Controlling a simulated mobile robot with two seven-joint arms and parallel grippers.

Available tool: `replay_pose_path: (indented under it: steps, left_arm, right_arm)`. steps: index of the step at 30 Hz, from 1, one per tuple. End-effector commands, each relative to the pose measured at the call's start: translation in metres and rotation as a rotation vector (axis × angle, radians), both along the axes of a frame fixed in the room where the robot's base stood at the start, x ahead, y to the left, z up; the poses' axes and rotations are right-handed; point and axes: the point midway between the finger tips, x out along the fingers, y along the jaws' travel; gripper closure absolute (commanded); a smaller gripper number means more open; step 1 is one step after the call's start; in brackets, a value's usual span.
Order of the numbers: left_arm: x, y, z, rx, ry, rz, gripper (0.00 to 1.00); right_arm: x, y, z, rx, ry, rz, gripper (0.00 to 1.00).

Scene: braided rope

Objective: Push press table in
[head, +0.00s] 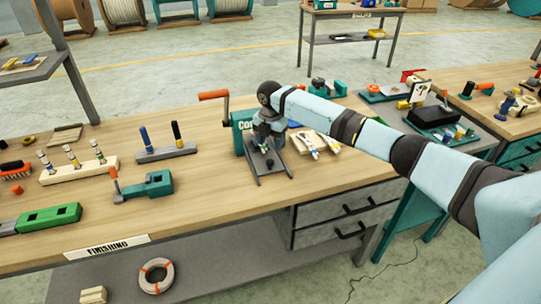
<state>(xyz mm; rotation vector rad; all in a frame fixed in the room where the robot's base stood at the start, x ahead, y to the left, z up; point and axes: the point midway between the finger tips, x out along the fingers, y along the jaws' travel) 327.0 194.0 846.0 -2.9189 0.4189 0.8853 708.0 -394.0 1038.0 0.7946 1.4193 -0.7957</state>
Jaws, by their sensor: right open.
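The press is a teal machine (240,127) with lettering on its front, partly hidden by my arm, and a red crank handle (213,95) at its upper left. Its press table (272,180), a dark grey slide with rails, sticks out of the front toward the table's near edge. My right gripper (268,149) points down over the slide, close in front of the press body. It is open; whether it touches the slide I cannot tell. My left gripper is not in view.
Left on the wooden bench (215,185) are a teal clamp (150,186), a rack with two handles (165,152), a wooden peg block (80,171) and a green tool (45,218). Light-coloured pieces (318,142) lie right of the press. The bench front before the slide is clear.

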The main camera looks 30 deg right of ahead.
Motion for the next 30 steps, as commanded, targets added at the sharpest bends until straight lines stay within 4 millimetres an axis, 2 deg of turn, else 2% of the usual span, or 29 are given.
replay_pose_path:
  steps: [3,10,27,30]
  left_arm:
    - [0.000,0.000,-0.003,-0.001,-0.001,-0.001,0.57]
    - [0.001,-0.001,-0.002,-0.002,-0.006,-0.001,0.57]
    - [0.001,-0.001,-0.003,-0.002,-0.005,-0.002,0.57]
    - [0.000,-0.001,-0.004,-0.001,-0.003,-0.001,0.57]
  right_arm:
    - [0.001,-0.001,0.024,-0.001,-0.003,0.000,0.45]
    - [0.000,-0.001,0.050,0.001,-0.001,-0.001,0.45]
    - [0.000,0.000,0.053,0.000,0.000,-0.001,0.45]
    - [-0.003,0.005,0.047,0.000,0.001,-0.005,0.45]
